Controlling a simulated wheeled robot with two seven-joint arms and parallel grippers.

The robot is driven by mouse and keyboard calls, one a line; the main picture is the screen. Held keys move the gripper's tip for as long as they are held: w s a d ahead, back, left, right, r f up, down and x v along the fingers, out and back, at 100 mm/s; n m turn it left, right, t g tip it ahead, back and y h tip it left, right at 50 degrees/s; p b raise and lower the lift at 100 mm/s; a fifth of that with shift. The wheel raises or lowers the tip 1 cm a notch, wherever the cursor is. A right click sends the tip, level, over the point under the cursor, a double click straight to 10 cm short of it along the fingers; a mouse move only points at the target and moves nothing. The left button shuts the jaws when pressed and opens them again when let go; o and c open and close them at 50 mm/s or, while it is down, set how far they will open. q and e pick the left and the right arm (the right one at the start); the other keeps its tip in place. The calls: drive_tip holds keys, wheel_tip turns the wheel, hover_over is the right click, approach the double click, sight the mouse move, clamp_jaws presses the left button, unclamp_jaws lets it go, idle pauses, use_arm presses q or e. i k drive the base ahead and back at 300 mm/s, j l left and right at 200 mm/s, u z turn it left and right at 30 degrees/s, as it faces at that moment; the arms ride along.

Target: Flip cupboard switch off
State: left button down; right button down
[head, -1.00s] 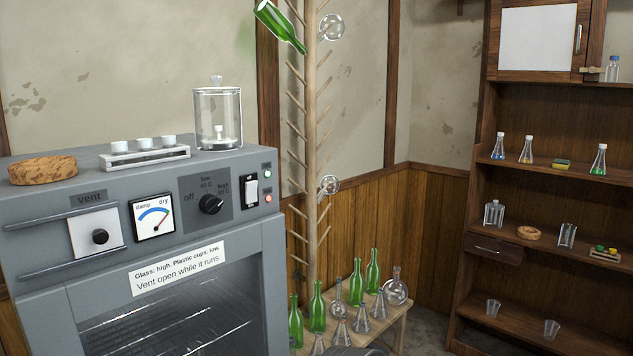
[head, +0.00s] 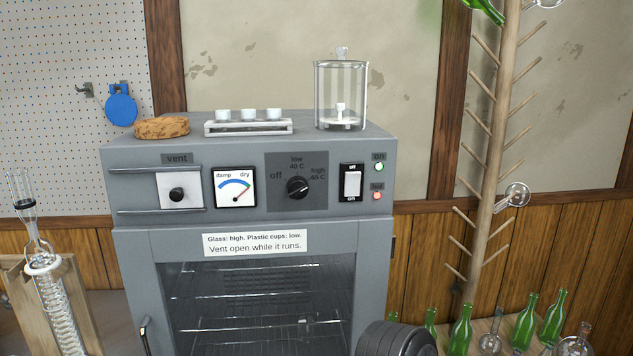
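The grey drying cupboard (head: 250,224) stands in the middle of the head view, front panel facing me. Its white rocker switch (head: 352,182) sits in a black plate at the right of the panel, marked "off" above and "on" below. I cannot tell for sure which end is pressed in. Right of it, the green "on" lamp (head: 379,167) and the red "hot" lamp (head: 376,196) look lit. The black dial (head: 298,187) points toward "high". Neither gripper is in view. A dark rounded part, likely of my arm, shows at the bottom edge.
On the cupboard top stand a cork ring (head: 162,127), a white rack of cups (head: 248,126) and a glass jar (head: 341,95). A wooden drying tree (head: 490,150) and green bottles (head: 525,320) are at right. A glass coil condenser (head: 55,300) is at left.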

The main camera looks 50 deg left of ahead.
sight(352, 179)
drive_tip(key=i+l+u, duration=0.45)
drive_tip(key=u, duration=0.2)
drive_tip(key=i+l+u, duration=0.15)
drive_tip(key=l+u, duration=0.2)
drive_tip(key=i+l+u, duration=0.1)
drive_tip(key=l+u, duration=0.25)
drive_tip(key=l, duration=0.15)
